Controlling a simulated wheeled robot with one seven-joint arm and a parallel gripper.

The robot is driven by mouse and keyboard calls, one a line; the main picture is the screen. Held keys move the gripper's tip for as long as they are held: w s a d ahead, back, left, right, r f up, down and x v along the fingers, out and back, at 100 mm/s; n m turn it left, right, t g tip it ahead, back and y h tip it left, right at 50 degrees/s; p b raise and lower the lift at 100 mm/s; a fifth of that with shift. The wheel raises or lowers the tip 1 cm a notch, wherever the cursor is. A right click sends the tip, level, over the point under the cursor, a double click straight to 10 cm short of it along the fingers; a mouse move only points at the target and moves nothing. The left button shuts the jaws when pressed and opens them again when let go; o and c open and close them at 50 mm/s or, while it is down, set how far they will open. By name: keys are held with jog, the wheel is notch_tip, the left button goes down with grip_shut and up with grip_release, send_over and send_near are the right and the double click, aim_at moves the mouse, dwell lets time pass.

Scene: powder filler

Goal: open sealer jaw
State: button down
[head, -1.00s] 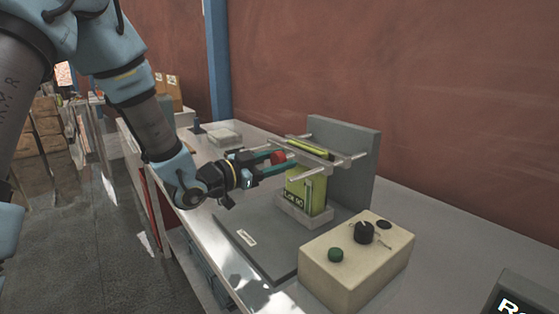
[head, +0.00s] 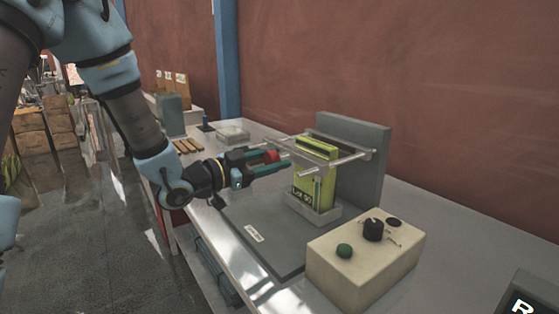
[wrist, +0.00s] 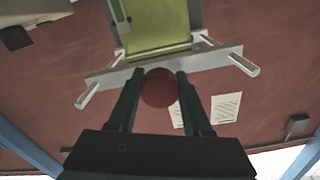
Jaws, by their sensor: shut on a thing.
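The sealer's front jaw bar (wrist: 205,59) is a pale metal bar carried on two rods, with a red ball knob (head: 271,156) on it. The knob also shows in the wrist view (wrist: 159,88), between the two teal fingers. My gripper (head: 284,160) is shut on this knob. A yellow-green pouch (head: 309,188) stands upright in a pale holder (head: 319,214) behind the front bar. In the head view a gap shows between the bar and the pouch's top. The grey upright plate (head: 365,165) stands behind the pouch.
A cream control box (head: 365,262) with a green button and black dial stands at front right. The grey base plate (head: 262,232) lies under the sealer. A clear-lidded tray (head: 232,131) sits farther back. The red wall (head: 430,80) is behind.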

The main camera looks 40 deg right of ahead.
jog(key=shift+c, duration=1.6)
grip_release()
jog(key=a+b, duration=0.3)
jog(key=a, duration=0.7)
jog(key=shift+w+a, duration=0.35)
jog(key=shift+a, duration=0.05)
